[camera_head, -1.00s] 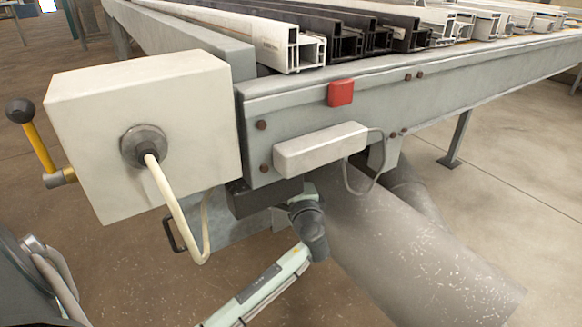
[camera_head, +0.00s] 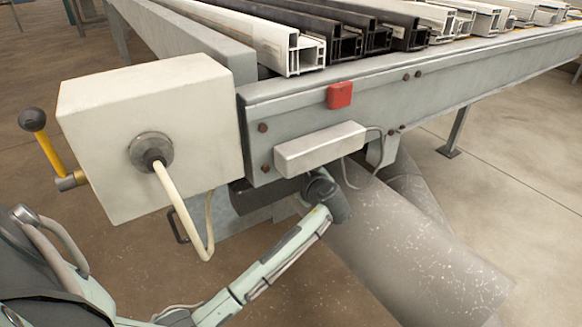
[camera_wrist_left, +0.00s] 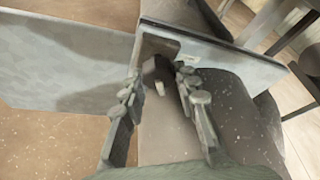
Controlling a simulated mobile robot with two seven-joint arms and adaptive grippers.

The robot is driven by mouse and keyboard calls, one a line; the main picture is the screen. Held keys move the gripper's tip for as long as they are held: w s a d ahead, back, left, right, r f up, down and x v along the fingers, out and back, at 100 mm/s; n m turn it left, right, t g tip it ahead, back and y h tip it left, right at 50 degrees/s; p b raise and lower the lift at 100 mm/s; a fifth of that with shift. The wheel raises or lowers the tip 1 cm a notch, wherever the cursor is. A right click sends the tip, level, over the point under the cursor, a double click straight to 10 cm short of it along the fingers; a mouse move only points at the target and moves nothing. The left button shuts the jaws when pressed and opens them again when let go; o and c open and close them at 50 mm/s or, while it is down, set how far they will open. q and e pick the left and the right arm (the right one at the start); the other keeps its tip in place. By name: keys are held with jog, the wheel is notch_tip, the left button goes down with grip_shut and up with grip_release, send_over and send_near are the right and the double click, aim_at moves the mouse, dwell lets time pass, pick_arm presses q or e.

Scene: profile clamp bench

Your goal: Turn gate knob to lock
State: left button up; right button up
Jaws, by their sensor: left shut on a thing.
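In the left wrist view a dark knob (camera_wrist_left: 154,70) with a small pale mark sits between the two fingers of my left gripper (camera_wrist_left: 161,84). The gripper is shut on the knob. The knob lies close to the edge of a grey panel and above a grey speckled surface. In the head view my left arm reaches from the bottom left to below the bench frame; its gripper and the knob are hidden there. My right gripper is in neither view.
The bench frame (camera_head: 440,90) carries several profiles. A large grey duct (camera_head: 420,240) slopes away at the right. A small white box (camera_head: 320,150) hangs above the arm.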

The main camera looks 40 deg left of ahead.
pick_arm(q)
jog(key=m+g, duration=0.2)
jog(key=m, duration=0.2)
jog(key=shift+s+g+y, duration=0.1)
jog(key=shift+g+y, duration=0.2)
jog(key=shift+y, duration=0.1)
dwell(0.4)
jog(key=o, duration=1.1)
jog(key=shift+o, duration=0.2)
jog(key=s+d, duration=0.5)
jog(key=d, duration=0.7)
jog(key=shift+r, duration=0.2)
